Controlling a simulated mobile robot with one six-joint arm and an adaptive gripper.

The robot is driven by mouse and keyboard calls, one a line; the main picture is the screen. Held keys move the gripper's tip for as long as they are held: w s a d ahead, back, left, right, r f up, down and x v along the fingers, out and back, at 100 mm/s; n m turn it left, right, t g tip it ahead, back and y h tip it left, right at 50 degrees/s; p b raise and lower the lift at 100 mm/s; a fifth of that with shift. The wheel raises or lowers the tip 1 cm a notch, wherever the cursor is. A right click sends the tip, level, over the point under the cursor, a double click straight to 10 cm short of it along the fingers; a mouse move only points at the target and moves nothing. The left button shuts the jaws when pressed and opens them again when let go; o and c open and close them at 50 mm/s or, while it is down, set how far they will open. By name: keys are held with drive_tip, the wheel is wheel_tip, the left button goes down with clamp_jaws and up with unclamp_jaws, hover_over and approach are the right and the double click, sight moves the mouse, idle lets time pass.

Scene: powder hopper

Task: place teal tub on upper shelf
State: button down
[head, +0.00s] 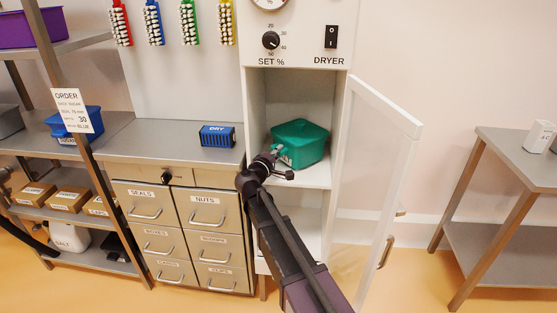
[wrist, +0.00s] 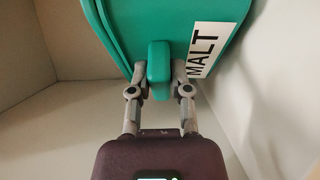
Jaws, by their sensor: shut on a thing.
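The teal tub (head: 301,141) is inside the white dryer cabinet, over its upper shelf (head: 313,177). It looks slightly tilted in the head view, and I cannot tell whether its base touches the shelf. In the wrist view the tub (wrist: 125,30) fills the top and bears a white MALT label (wrist: 202,50). My gripper (wrist: 159,80) is shut on the tub's teal front handle. In the head view my gripper (head: 277,158) reaches in through the open cabinet front and hides part of the tub's left side.
The dryer's framed door (head: 384,105) stands open to the right of my arm. A blue DRY box (head: 217,135) sits on the counter to the left. A metal table (head: 510,150) stands at far right. A lower compartment opens below the shelf.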

drive_tip(key=shift+f, duration=0.5)
drive_tip(key=shift+b, duration=0.35)
drive_tip(key=c, duration=0.6)
unclamp_jaws()
drive_tip(key=v, duration=1.2)
